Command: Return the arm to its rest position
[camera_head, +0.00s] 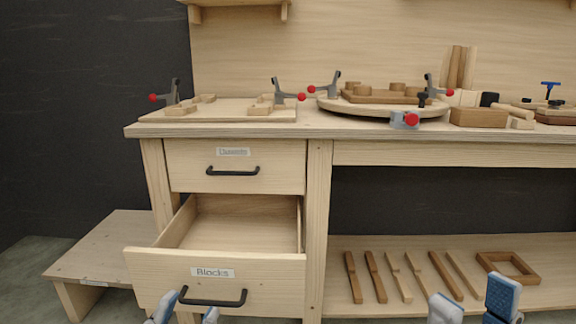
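My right gripper (474,303) is open and empty at the bottom right, in front of the lower shelf. Most of both arms is out of view.
The upper drawer (280,166) is shut. The bench top (345,131) holds a board with clamps (220,112), a round turntable (385,106) and wooden blocks (478,117). Several wooden sticks (376,276) and a square frame (508,266) lie on the lower shelf (337,255). A low step (100,249) stands left.

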